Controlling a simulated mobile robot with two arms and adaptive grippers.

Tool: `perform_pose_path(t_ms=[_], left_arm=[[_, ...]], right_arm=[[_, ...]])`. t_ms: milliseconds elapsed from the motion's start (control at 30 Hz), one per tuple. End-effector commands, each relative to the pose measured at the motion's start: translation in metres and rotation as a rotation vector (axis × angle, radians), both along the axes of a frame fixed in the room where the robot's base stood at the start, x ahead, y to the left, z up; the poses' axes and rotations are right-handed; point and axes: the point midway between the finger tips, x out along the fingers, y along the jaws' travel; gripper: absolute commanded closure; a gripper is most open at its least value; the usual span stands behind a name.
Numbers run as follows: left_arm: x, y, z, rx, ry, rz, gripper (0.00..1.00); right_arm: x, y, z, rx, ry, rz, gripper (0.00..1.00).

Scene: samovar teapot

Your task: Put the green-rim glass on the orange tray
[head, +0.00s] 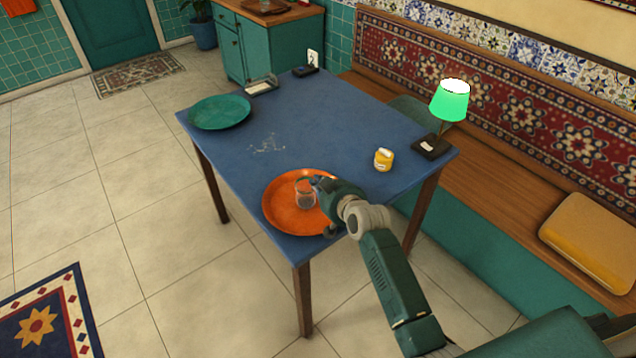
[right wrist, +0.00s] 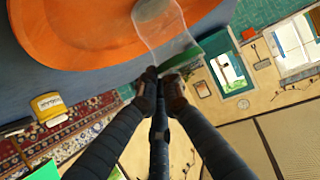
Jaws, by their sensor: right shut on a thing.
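The clear green-rim glass (head: 305,196) is upright over the orange tray (head: 282,222) in the head view. My right gripper (head: 318,183) reaches in from the right and is shut on the glass near its rim. In the right wrist view my fingertips (right wrist: 160,80) pinch the wall of the glass (right wrist: 165,28) by its green band, and the orange tray (right wrist: 60,40) lies behind its base. I cannot tell whether the base touches the tray. My left gripper is not in view.
The blue table (head: 330,130) also holds a teal tray (head: 220,112) at the back left, a yellow jar (head: 383,160) right of the orange tray, and a lit green lamp (head: 450,100) at the right corner. The middle of the table is mostly clear.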

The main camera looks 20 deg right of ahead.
Motion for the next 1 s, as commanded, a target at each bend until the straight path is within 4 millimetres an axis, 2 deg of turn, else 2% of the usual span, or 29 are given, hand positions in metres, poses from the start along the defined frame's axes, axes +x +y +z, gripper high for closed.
perform_pose_path(t_ms=[100, 200, 233, 633, 767, 1000], left_arm=[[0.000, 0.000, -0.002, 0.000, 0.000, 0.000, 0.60], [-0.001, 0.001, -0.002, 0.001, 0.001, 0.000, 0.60], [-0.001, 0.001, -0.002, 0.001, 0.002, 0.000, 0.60], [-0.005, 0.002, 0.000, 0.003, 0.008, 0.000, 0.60], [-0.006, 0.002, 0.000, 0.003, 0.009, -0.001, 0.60], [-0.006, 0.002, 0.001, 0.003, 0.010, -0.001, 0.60]], right_arm=[[0.000, 0.000, -0.003, -0.001, -0.001, 0.000, 1.00], [0.000, 0.000, -0.003, 0.000, 0.000, 0.000, 0.79], [0.000, 0.000, -0.003, 0.000, 0.000, 0.000, 0.76], [-0.003, 0.000, 0.001, 0.000, 0.001, 0.000, 0.76], [-0.018, -0.003, 0.008, -0.001, 0.001, 0.000, 0.76], [-0.061, -0.008, 0.028, -0.001, 0.000, 0.000, 0.76]])
